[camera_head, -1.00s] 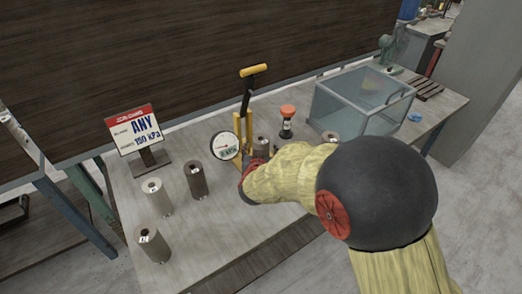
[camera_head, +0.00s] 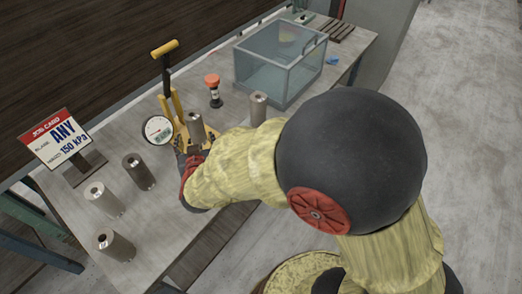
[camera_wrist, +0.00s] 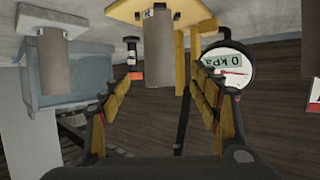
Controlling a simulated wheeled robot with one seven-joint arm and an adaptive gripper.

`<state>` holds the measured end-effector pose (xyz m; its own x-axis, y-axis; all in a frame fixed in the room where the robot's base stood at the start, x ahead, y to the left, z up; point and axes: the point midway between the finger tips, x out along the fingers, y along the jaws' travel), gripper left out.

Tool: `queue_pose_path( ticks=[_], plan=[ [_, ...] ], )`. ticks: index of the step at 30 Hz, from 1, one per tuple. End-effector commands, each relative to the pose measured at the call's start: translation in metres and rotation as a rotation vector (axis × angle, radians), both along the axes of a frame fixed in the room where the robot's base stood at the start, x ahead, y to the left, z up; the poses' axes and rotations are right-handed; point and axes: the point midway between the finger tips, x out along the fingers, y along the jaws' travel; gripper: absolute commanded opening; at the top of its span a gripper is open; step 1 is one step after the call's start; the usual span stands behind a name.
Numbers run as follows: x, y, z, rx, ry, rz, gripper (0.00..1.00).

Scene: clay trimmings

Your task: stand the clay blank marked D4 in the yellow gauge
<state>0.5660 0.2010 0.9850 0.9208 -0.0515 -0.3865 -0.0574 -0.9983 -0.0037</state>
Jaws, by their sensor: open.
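The yellow gauge (camera_head: 164,105) with its black lever and round dial (camera_head: 157,129) stands on the table; its yellow plate (camera_wrist: 122,10) and dial (camera_wrist: 228,66) show upside down in the wrist view. The dial reads 0 kPa. A grey-brown clay blank (camera_head: 195,127) stands upright on the gauge's yellow base; it also shows in the wrist view (camera_wrist: 159,55). Its small white label is too small to read. My gripper (camera_wrist: 166,84) is open, its fingers apart on either side of this blank in the picture, with gaps visible. In the head view my arm partly hides my gripper.
Other blanks stand on the table: one right of the gauge (camera_head: 258,108), a dark one (camera_head: 138,172) and two paler ones (camera_head: 104,198), (camera_head: 116,246) to the left. A red-topped tool (camera_head: 213,92), a clear box (camera_head: 275,68) and a job card (camera_head: 59,141) are nearby.

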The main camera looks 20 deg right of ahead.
Motion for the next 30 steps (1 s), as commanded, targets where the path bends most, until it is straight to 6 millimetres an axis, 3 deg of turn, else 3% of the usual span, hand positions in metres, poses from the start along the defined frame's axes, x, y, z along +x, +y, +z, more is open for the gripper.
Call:
queue_pose_path(
  ticks=[6, 11, 14, 18, 24, 27, 30],
  plan=[
    [0.000, -0.002, 0.042, 0.111, 0.056, 0.089, 0.62],
    [-0.028, -0.019, 0.089, 0.189, 0.164, 0.208, 0.62],
    [-0.060, -0.041, 0.109, 0.192, 0.247, 0.254, 0.62],
    [-0.120, -0.086, 0.127, 0.152, 0.378, 0.262, 0.62],
    [-0.211, -0.159, 0.129, 0.066, 0.566, 0.162, 0.62],
    [-0.244, -0.184, 0.128, 0.037, 0.630, 0.104, 0.62],
    [-0.263, -0.197, 0.127, 0.021, 0.667, 0.067, 0.62]
  ],
)
